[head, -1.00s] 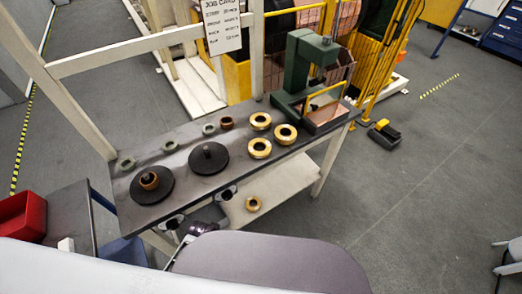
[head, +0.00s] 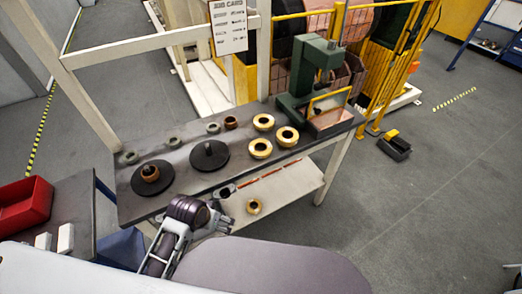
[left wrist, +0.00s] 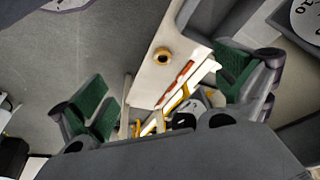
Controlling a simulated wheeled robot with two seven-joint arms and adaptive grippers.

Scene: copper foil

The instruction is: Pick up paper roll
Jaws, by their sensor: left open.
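Several ring-shaped rolls are in the head view; which is the paper roll I cannot tell for sure. Gold rolls (head: 287,136) stand on the dark table top, a small brown roll (head: 231,123) is at the back, and another brown roll (head: 150,173) sits on a black disc. One gold roll (head: 254,207) lies on the pale lower shelf; it also shows in the left wrist view (left wrist: 164,56), between and beyond the fingers. My left gripper (head: 222,207) is at the table's front edge, apart from that roll. Its green-padded fingers (left wrist: 168,85) are wide open and empty. My right gripper is not in view.
The dark table (head: 190,145) overhangs the pale lower shelf (head: 285,192). A green press (head: 310,80) stands at the table's right end, and a second black disc (head: 209,156) lies on it. A red bin (head: 24,203) is at far left. The floor at right is mostly clear.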

